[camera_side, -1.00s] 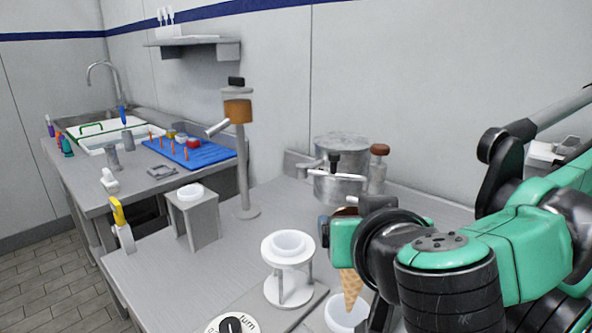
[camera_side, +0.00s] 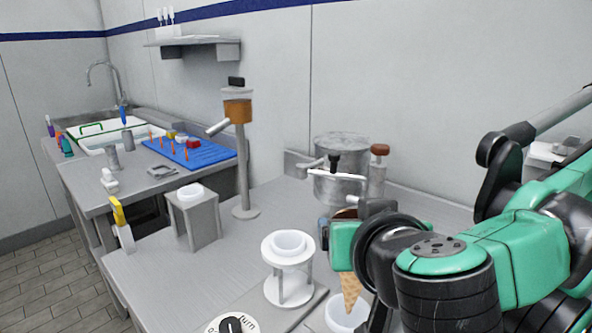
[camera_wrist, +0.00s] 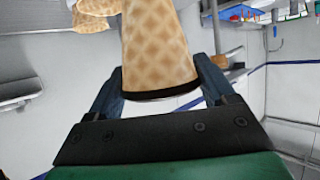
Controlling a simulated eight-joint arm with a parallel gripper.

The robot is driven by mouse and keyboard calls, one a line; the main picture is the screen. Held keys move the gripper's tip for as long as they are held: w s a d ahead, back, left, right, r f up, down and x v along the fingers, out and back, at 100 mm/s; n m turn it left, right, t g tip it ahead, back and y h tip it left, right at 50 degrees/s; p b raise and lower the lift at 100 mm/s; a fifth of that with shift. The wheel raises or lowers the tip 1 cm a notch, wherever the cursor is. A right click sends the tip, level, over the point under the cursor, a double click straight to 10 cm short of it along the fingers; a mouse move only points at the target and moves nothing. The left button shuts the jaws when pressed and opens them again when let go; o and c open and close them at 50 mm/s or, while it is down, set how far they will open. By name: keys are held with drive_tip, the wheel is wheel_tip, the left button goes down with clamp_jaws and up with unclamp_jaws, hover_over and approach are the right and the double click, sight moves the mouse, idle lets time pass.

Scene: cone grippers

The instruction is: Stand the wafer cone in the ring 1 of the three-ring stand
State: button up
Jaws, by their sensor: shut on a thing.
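The wafer cone (camera_side: 351,289) is tan with a waffle pattern. It hangs point down below my gripper (camera_side: 336,235) in the side view, roughly upright. The wrist view shows my gripper (camera_wrist: 158,82) with dark blue fingers on both sides of the wafer cone (camera_wrist: 155,45), shut on it near its wide, dark-edged rim. In the side view the cone's tip is over or inside a white cup-like ring (camera_side: 346,316); I cannot tell which. My arm hides part of this area. I cannot make out a whole three-ring stand or its numbering.
A white ringed holder on legs (camera_side: 288,246) stands left of the cone. A dial (camera_side: 231,325) is at the front edge, a grey stand (camera_side: 193,218) further left. A metal pot (camera_side: 337,180) is behind my gripper. Other cone-like pieces (camera_wrist: 95,12) show in the wrist view.

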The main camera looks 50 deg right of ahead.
sight(353, 296)
drive_tip(key=shift+f, duration=4.6)
drive_tip(key=o, duration=0.7)
drive_tip(key=shift+r, duration=0.1)
wheel_tip(353, 296, up, 20)
drive_tip(key=shift+f, duration=0.1)
